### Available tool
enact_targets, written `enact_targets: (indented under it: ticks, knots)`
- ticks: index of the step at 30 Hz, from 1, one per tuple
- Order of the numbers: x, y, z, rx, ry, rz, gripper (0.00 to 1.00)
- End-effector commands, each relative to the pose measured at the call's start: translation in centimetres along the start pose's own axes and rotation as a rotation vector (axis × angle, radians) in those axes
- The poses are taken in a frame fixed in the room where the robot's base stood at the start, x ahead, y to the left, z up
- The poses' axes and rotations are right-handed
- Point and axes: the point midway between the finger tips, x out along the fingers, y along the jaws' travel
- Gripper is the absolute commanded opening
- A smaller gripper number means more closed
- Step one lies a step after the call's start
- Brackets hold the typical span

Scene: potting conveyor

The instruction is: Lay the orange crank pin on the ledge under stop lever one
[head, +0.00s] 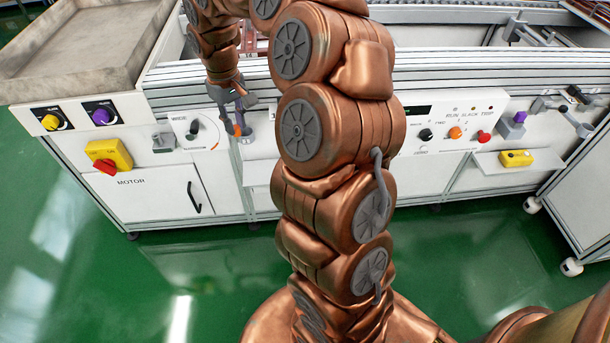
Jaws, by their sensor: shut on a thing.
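My gripper (237,122) hangs in front of the machine's white front panel, left of the middle in the head view, fingers pointing down. It is shut on a small orange piece (236,130), which I take to be the orange crank pin; only a little of it shows between the fingers. A blue-grey part shows at the lower fingertips. A pale ledge (258,172) sticks out below the gripper, partly hidden by my arm. The pin is above this ledge, apart from it as far as I can see. I cannot tell which lever is stop lever one.
A yellow box with a red knob (107,157) is at left, below purple and yellow knobs. At right, a shelf (487,161) holds a yellow pendant (516,158) under a purple-topped lever (519,117). A grey tray (75,85) is upper left. Green floor is clear in front.

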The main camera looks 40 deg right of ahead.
Motion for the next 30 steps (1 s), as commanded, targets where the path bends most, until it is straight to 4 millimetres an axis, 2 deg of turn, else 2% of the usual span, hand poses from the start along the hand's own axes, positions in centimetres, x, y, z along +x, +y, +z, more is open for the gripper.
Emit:
enact_targets:
  ticks: [1, 9, 18, 24, 30]
  knots:
    - [1.7, 1.5, 1.3, 0.003, 0.002, 0.0, 0.0]
    - [7.3, 6.5, 8.1, -0.029, 0.001, 0.0, 0.0]
    - [13.1, 9.2, 15.6, -0.074, 0.005, -0.005, 0.0]
    - [15.3, 9.6, 18.5, -0.098, 0.012, -0.006, 0.0]
    - [15.9, 10.0, 18.9, -0.107, 0.016, -0.006, 0.0]
